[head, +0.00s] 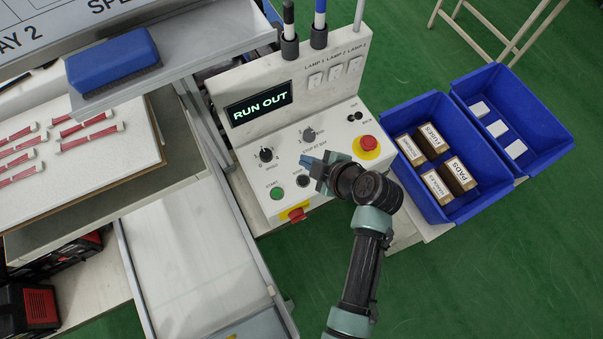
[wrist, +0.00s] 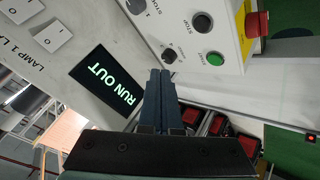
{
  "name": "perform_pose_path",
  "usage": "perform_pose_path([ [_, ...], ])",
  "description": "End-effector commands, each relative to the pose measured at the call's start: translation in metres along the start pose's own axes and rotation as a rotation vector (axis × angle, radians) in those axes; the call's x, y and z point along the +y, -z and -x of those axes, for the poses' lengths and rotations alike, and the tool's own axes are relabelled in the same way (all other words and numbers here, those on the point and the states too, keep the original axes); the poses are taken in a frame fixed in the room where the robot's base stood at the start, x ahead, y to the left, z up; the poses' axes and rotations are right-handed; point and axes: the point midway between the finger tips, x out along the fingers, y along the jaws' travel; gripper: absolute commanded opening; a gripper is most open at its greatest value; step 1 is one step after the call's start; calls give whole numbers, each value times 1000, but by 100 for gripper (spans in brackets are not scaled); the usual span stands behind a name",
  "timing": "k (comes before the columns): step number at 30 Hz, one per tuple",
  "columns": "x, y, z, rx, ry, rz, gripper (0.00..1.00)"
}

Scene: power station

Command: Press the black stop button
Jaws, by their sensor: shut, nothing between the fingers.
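The black stop button (wrist: 203,23) shows in the wrist view, on the white control panel near the green start button (wrist: 215,59). In the head view the stop button (head: 303,181) is small, just below my gripper, right of the green start button (head: 277,193). My gripper (head: 306,160) is over the panel, its fingers shut and empty, pointing left. In the wrist view the shut fingertips (wrist: 160,73) lie left of and below the stop button in the picture, and do not overlap it. The height of the gripper above the panel is hard to tell.
Two dial knobs (head: 266,155) (head: 308,135) and a red mushroom button (head: 368,144) on yellow are close by. Another red part (head: 297,214) sits at the panel's front edge. The display (head: 258,103) reads RUN OUT. Blue bins (head: 468,211) stand to the right.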

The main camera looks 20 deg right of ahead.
Motion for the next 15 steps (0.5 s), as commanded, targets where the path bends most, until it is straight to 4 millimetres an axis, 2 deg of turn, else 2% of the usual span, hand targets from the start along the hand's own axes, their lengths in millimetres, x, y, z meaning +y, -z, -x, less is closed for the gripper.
perform_pose_path([
  [8, -2, -3, -4, -1, -2, 1, 0],
  [15, -14, -15, -21, -1, -2, 1, 0],
])
